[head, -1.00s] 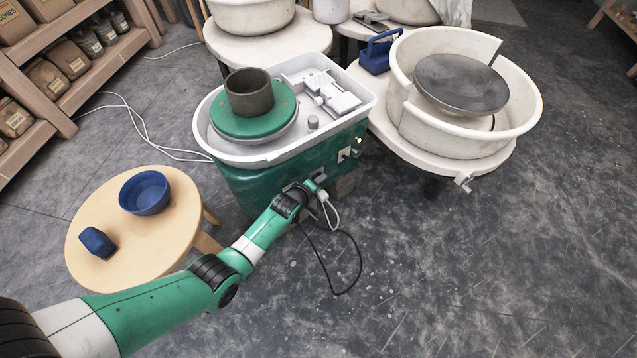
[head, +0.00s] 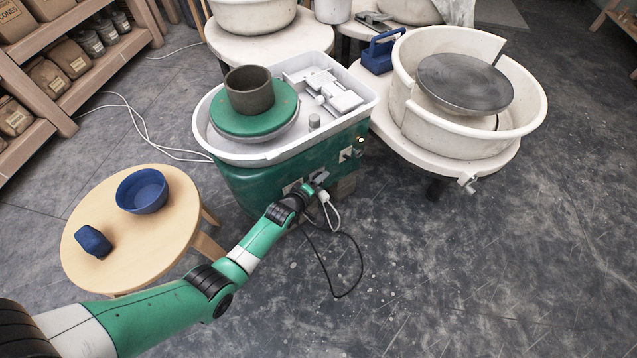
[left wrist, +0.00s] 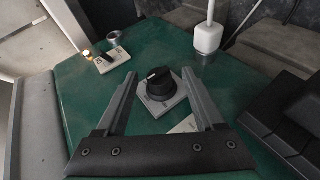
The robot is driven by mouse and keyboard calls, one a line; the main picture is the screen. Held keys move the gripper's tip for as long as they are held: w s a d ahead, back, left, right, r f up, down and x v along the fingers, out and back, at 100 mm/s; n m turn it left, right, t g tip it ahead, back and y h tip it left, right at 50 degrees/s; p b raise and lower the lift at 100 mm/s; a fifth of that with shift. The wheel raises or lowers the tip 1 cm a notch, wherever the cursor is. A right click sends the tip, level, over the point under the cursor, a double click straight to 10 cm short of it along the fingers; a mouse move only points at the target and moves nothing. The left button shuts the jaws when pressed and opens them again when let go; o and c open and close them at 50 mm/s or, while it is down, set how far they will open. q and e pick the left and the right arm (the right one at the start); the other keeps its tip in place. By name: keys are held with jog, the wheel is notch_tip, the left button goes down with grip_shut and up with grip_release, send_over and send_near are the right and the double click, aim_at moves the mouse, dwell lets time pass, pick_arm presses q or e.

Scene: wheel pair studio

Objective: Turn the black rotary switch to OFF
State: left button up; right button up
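The black rotary switch (left wrist: 161,84) sits on a pale square plate (left wrist: 160,104) on the green wheel housing (left wrist: 95,100), in the left wrist view. A white pointer line on its top points to the upper left. The plate's markings are too small to read. My left gripper (left wrist: 158,88) is open, one finger on each side of the switch, with gaps showing; I cannot tell whether the tips reach down to it. In the head view my left gripper (head: 314,182) is at the front of the green wheel (head: 245,190) and hides the switch. My right gripper is not in view.
A white plug (left wrist: 208,38) and cable are near the switch. A small toggle plate (left wrist: 112,60) with a lit lamp (left wrist: 86,54) is at the left. A black cable (head: 360,265) hangs below my gripper. A round wooden table (head: 100,270) stands left; the floor at right is clear.

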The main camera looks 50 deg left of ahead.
pick_arm(q)
jog(key=p+v, duration=0.7)
jog(key=v, duration=0.4)
jog(key=shift+s+r, duration=0.15)
jog(key=shift+s, duration=0.1)
jog(key=shift+w+d, duration=0.1)
jog(key=shift+d, duration=0.05)
